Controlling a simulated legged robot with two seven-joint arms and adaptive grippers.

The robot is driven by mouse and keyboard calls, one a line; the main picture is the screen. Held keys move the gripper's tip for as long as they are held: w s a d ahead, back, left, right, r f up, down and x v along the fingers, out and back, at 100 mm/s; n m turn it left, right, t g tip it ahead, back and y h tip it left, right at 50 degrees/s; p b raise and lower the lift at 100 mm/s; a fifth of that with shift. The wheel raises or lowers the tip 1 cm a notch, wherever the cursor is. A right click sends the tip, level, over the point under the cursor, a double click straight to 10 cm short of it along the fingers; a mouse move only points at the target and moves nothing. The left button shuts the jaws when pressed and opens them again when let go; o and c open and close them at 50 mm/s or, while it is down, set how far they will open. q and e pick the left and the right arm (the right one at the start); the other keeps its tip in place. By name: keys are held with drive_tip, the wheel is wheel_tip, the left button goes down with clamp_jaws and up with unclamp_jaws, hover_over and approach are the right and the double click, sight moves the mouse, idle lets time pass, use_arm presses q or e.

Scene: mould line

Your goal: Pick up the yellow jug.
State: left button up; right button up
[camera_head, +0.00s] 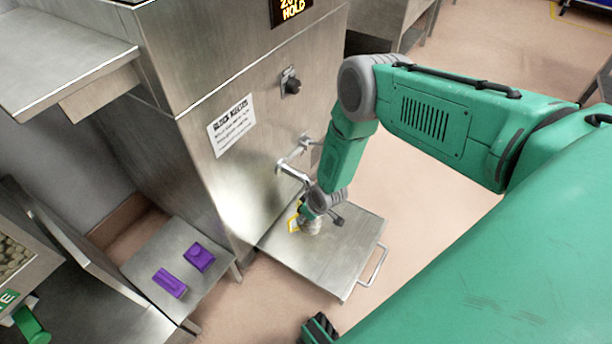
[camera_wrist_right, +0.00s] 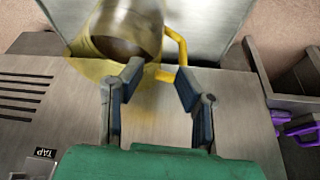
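The jug (camera_wrist_right: 125,28) is at the top of the right wrist view.
A steel machine (camera_head: 205,85) with a tap (camera_head: 290,172) stands just behind the platform. Bare floor (camera_head: 425,220) lies to the right of the platform.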

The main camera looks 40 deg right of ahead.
drive_tip(key=b, duration=0.4)
hover_over(302, 232)
drive_tip(key=f, duration=0.6)
drive_tip(key=shift+w+d, duration=0.2)
drive_tip(key=shift+a+r, duration=0.1)
drive_tip(key=shift+r, duration=0.05)
drive_tip(key=shift+c, duration=0.4)
clamp_jaws()
drive_tip(key=shift+w+r, duration=0.1)
